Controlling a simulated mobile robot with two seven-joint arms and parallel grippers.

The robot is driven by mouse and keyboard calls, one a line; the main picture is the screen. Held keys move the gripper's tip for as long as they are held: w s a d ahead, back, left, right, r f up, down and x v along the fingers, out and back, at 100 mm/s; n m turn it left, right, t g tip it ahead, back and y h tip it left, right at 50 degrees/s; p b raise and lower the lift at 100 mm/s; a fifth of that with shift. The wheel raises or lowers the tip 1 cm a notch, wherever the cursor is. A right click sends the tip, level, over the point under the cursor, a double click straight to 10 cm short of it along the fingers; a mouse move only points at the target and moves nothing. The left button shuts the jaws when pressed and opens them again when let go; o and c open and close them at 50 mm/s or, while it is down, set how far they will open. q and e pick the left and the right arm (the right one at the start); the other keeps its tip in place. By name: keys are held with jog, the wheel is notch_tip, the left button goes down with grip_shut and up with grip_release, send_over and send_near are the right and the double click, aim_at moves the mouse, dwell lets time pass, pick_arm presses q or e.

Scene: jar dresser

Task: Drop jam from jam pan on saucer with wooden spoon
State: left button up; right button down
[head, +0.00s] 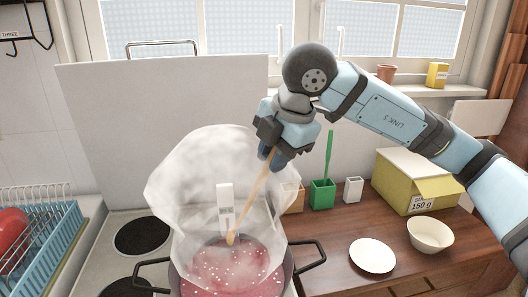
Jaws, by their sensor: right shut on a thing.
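The jam pan (285,290) stands on the stove at the bottom centre, with two dark handles and pink-red bubbling jam (215,268) inside. My right gripper (272,156) is above the pan, shut on the upper end of the wooden spoon (251,203). The spoon slants down to the left, its head at the far side of the jam. Steam blurs whether the head touches the jam. The white saucer (373,256) lies empty on the wooden counter right of the pan. My left gripper is out of view.
A white tag-like thermometer (226,208) stands at the pan's far side. A cream bowl (430,235) and a yellow box (405,186) are right of the saucer. A green holder (322,195) with a brush stands behind. A blue dish rack (40,245) is at left.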

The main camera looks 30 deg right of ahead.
jog(key=shift+s+d+f, duration=0.25)
jog(key=shift+f, duration=0.15)
pick_arm(q)
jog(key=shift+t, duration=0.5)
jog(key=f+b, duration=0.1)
jog(key=b, duration=0.2)
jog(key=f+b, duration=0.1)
jog(key=b, duration=0.3)
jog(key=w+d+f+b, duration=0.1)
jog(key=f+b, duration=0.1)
jog(key=b, duration=0.1)
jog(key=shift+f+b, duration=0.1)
jog(key=shift+b, duration=0.2)
pick_arm(e)
notch_tip(320, 180, down, 13)
jog(key=shift+w+a, duration=0.3)
jog(key=shift+a, duration=0.05)
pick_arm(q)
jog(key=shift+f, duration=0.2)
pick_arm(e)
jog(key=shift+f, duration=0.1)
